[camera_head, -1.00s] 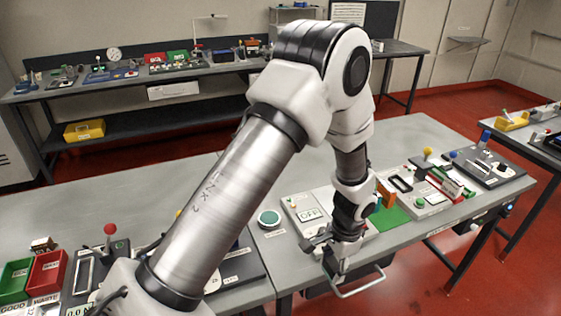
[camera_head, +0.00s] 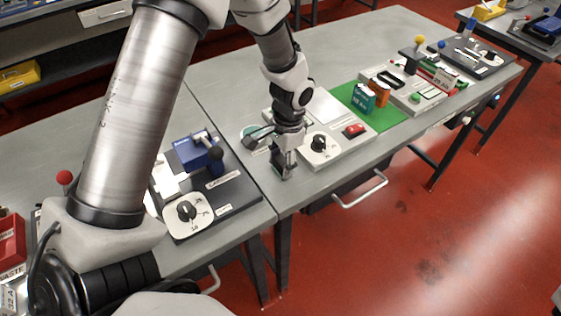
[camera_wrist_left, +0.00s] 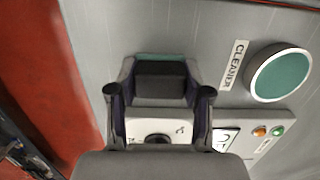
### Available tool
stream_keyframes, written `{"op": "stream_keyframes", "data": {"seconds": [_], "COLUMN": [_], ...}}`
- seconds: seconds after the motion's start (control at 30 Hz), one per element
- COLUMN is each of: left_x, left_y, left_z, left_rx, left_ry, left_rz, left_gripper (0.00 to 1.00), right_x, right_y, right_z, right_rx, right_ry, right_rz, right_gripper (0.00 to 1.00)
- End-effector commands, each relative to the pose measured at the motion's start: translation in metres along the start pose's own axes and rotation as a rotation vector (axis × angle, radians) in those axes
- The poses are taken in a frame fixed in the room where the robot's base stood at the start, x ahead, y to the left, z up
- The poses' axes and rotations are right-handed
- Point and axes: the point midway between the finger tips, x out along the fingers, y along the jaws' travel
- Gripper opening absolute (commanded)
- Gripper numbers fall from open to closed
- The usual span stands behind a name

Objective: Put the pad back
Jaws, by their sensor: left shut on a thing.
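My left gripper (camera_head: 283,172) is low over the bench, left of the white panel with a black dial. In the left wrist view my left gripper (camera_wrist_left: 160,88) is shut on a small dark block with a teal edge, apparently the pad (camera_wrist_left: 160,80). Most of the block is hidden between the fingers; I cannot tell whether it touches the bench. A round teal disc with a pale rim (camera_wrist_left: 280,75), beside the label CLEANER, lies to its right in the wrist view. In the head view the disc (camera_head: 249,132) is partly hidden by my wrist. My right gripper is not in view.
The dial panel (camera_head: 352,152) with a red switch stands right of my left gripper. Beyond it are a green mat (camera_head: 345,95) with small boxes and more panels. A dark board with a blue device (camera_head: 197,153) lies to the left. Bare bench (camera_head: 225,105) shows behind the disc.

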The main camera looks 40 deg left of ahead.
Motion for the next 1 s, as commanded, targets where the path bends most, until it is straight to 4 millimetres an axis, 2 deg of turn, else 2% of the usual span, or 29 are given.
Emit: {"op": "stream_keyframes", "data": {"seconds": [0.17, 0.2, 0.23, 0.27, 0.53, 0.67, 0.77, 1.0], "left_x": [0.002, 0.002, 0.001, 0.002, 0.001, -0.007, -0.026, -0.088], "left_y": [0.0, 0.0, 0.0, 0.0, 0.0, 0.0, -0.001, -0.001], "left_z": [0.0, 0.0, 0.0, 0.0, 0.0, -0.001, -0.001, -0.001], "left_rx": [0.0, 0.0, 0.0, 0.0, -0.001, -0.002, 0.0, -0.001], "left_ry": [0.0, 0.0, 0.0, 0.0, 0.0, 0.003, 0.006, 0.005], "left_rz": [0.0, 0.0, 0.0, 0.0, 0.0, -0.001, -0.003, -0.004], "left_gripper": [0.21, 0.6, 0.7, 0.74, 0.74, 0.74, 0.74, 0.74], "right_x": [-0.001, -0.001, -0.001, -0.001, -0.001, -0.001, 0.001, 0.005], "right_y": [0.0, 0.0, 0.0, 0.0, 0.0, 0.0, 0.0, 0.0], "right_z": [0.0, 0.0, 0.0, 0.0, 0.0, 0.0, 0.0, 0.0], "right_rx": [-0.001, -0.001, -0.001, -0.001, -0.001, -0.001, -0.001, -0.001], "right_ry": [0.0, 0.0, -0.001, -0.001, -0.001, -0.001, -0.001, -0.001], "right_rz": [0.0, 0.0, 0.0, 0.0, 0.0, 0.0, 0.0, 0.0], "right_gripper": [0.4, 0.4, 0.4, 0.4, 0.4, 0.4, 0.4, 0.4]}}
